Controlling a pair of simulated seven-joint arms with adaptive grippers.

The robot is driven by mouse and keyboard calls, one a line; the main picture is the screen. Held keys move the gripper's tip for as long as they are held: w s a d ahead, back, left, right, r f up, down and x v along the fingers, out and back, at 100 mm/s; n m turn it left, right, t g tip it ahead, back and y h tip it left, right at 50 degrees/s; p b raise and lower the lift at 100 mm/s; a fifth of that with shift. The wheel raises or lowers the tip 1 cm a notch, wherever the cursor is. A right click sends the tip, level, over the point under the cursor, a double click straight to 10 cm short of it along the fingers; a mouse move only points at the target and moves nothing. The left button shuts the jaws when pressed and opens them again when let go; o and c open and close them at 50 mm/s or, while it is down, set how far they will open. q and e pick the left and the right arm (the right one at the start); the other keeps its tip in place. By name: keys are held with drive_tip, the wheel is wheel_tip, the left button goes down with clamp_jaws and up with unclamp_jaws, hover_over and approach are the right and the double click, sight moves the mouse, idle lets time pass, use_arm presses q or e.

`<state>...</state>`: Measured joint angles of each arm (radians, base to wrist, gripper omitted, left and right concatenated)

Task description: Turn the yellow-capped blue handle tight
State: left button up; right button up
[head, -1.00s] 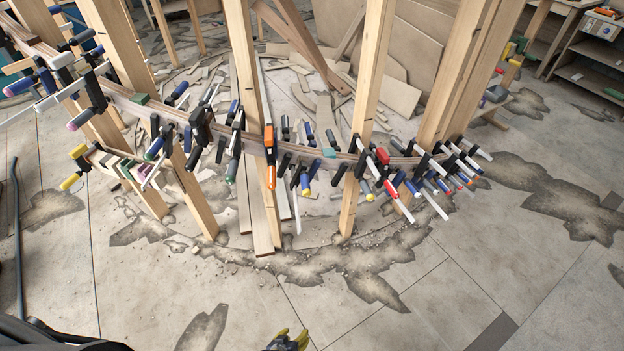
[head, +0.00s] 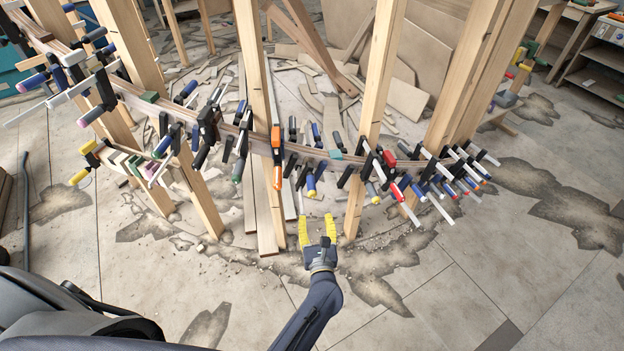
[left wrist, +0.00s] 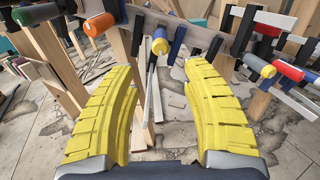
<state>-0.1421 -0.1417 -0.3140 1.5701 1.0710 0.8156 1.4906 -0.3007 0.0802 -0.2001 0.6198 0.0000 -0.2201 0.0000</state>
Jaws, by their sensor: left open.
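The blue handle with a yellow cap (head: 311,186) hangs from a clamp near the middle of the curved wooden stringer (head: 345,157). In the left wrist view the handle (left wrist: 160,41) points toward me, its yellow end facing the camera, beyond the gap between my fingers. My left gripper (head: 317,221) has yellow ridged fingers, spread open and empty. It is below and just right of the handle in the head view, apart from it. Its fingers (left wrist: 160,70) also show in the left wrist view. My right gripper is not in view.
Clamps crowd the stringer on both sides. An orange clamp (head: 276,150) is to the left of the handle, and a red-handled clamp (head: 389,159) is to the right. Wooden posts (head: 372,110) stand close by. The floor (head: 440,290) in front is clear.

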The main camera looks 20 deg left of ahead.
sight(310, 179)
use_arm(q)
drive_tip(key=x, duration=1.7)
drive_tip(key=shift+w, duration=0.2)
drive_tip(key=shift+c, duration=0.6)
clamp_jaws()
